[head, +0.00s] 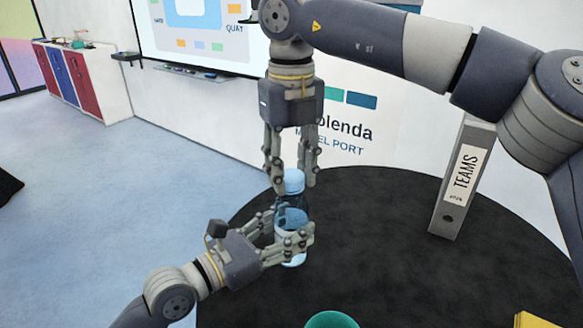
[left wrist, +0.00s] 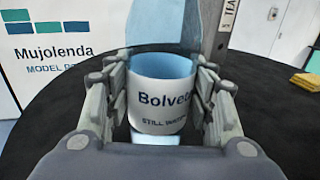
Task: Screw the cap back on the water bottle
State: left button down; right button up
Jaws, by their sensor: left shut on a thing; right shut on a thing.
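The water bottle (head: 291,217) stands upright near the back left part of the round black table. Its white label, lettered "Bolvet... STILL WATER", faces me in the left wrist view (left wrist: 160,105). My left gripper (head: 293,224) comes in from the side, low, and is shut around the bottle's body. The light-blue cap (head: 294,178) is at the bottle's top. My right gripper (head: 294,185) points straight down from above and is shut on the cap. The cap appears to meet the bottle, but I cannot tell whether its thread is engaged.
The round black table (head: 390,235) has free room to the right of the bottle. A grey "TEAMS" binder (head: 462,180) stands at its back right. A teal round object (head: 332,319) and a yellow item (head: 537,320) are at the front. A white wall is behind.

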jog(key=m, duration=0.5)
jog(key=shift+m, duration=0.4)
pick_arm(q)
jog(key=shift+d, duration=0.1)
pick_arm(e)
jog(key=m, duration=0.3)
jog(key=shift+w+m, duration=0.1)
jog(key=shift+m, duration=0.2)
jog(key=o, duration=1.3)
jog(key=shift+c, duration=0.2)
notch_tip(320, 180, up, 12)
